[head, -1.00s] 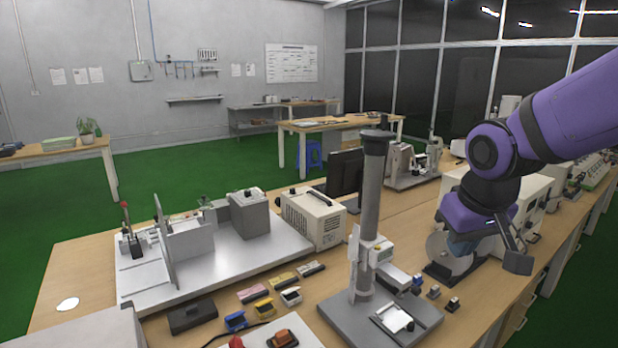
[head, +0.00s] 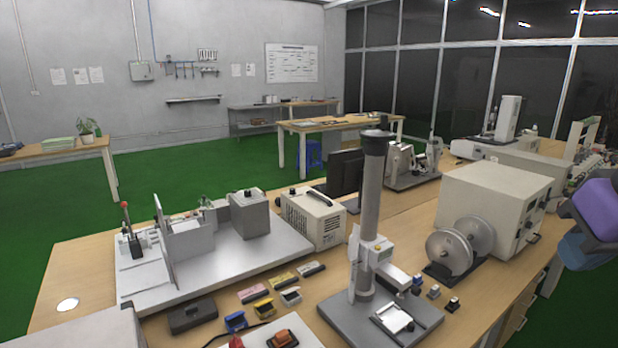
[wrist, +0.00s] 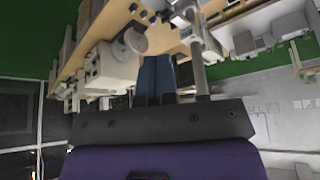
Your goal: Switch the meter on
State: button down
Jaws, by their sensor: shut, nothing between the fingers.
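I cannot tell for certain which device is the meter. A large cream box (head: 492,208) with dark knobs on its right-hand face stands at the right of the bench in the head view. A smaller cream instrument (head: 312,218) with a black top handle and a vented side stands at the middle. No lit display shows on either. My gripper (wrist: 156,75) shows in the wrist view as blue fingers pressed together, with nothing between them. In the head view, part of my purple and blue arm end shows at the right edge, beside the large cream box and apart from it.
Two pale reels (head: 450,252) stand before the large box. A grey column stand (head: 370,200) rises at the bench's front. A metal plate with fixtures (head: 150,285) lies left. Several small colored blocks lie between. The green floor is free on the left.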

jog(key=shift+w, duration=0.1)
jog(key=w+a+f+n+g, duration=0.1)
jog(key=w+a+f+n, duration=0.45)
jog(key=w, duration=0.25)
jog(key=w+a+f+n+g, duration=0.2)
jog(key=w+a+f+n, duration=0.3)
jog(key=w+n, duration=0.25)
jog(key=w+a+f+n+g, duration=0.1)
jog(key=w+a+f+n, duration=0.1)
jog(key=a+f+n, duration=0.4)
jog(key=w+a+f+n+g, duration=0.1)
jog(key=w+a+f+n, duration=0.2)
jog(key=a+f, duration=0.6)
notch_tip(320, 180, down, 7)
jog(key=n, duration=0.2)
jog(key=shift+a+n, duration=0.3)
jog(key=shift+n, duration=0.1)
notch_tip(320, 180, down, 14)
jog(key=shift+r, duration=0.1)
